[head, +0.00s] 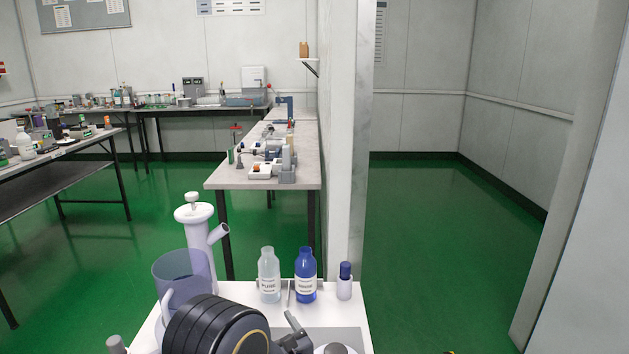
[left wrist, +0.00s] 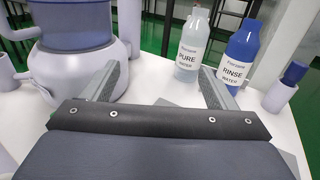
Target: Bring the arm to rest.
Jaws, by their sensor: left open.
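My left arm (head: 215,328) comes in at the bottom of the head view, low over a white worktop, with dark rounded links. My left gripper (left wrist: 160,78) is open and empty in the left wrist view, its two grey fingers spread apart above the worktop. A clear bottle labelled pure water (left wrist: 189,48) stands beyond the fingers, near the right one. A blue bottle labelled rinse water (left wrist: 238,62) stands to its right. In the head view the arm hides part of the worktop. My right gripper is not in view.
The white worktop (head: 345,318) also holds a blue-capped vial (head: 345,283), a translucent mug (head: 183,272) and a white vessel with a side spout (head: 198,228). A grey bench (head: 225,178) with instruments stands beyond. Green floor (head: 440,230) is clear at right, past a wall edge (head: 346,140).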

